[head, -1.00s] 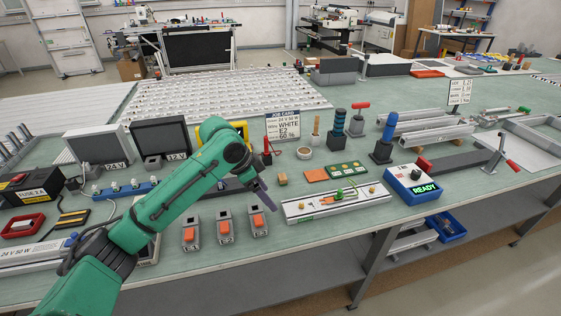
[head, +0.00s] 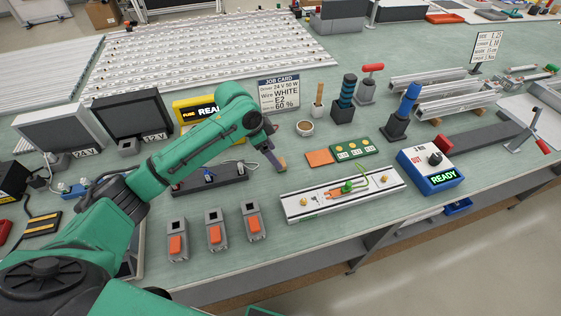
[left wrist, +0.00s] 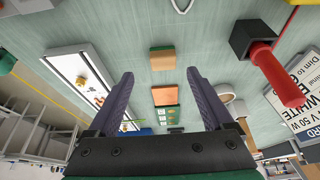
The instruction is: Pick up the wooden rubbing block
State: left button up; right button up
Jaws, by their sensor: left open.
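The wooden rubbing block (left wrist: 163,60) is a small tan block with a green strip along one edge. It lies on the green bench top, just past and between the fingertips in the left wrist view. In the head view the block (head: 282,163) is partly hidden by my left gripper (head: 273,158). My left gripper (left wrist: 160,74) is open, its two purple fingers spread with nothing between them. Whether the fingers are level with the block is hard to tell. My right gripper is in neither current view.
An orange pad (head: 320,157) and a green board (head: 351,148) lie right of the block. A small bowl (head: 305,128) and the job card (head: 279,95) stand behind. A white light bar (head: 300,205) lies in front, and a dark strip with connectors (head: 210,178) lies left.

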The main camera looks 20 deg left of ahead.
pick_arm(q)
jog(key=p+x, duration=0.1)
jog(key=x, duration=0.3)
jog(key=shift+w+a+f, duration=0.15)
jog(key=shift+w+f, duration=0.1)
jog(key=shift+f, duration=0.3)
jog(key=shift+d+f, duration=0.1)
jog(key=shift+d, duration=0.1)
jog(key=shift+a, duration=0.1)
grip_shut()
pick_arm(e)
jog(key=shift+w+a+r, duration=0.4)
jog(key=shift+w+r, duration=0.35)
jog(key=shift+w, duration=0.05)
pick_arm(q)
notch_tip(320, 180, up, 20)
jog(key=b, duration=0.2)
pick_arm(e)
jog(key=shift+d+f, duration=0.25)
jog(key=shift+f, duration=1)
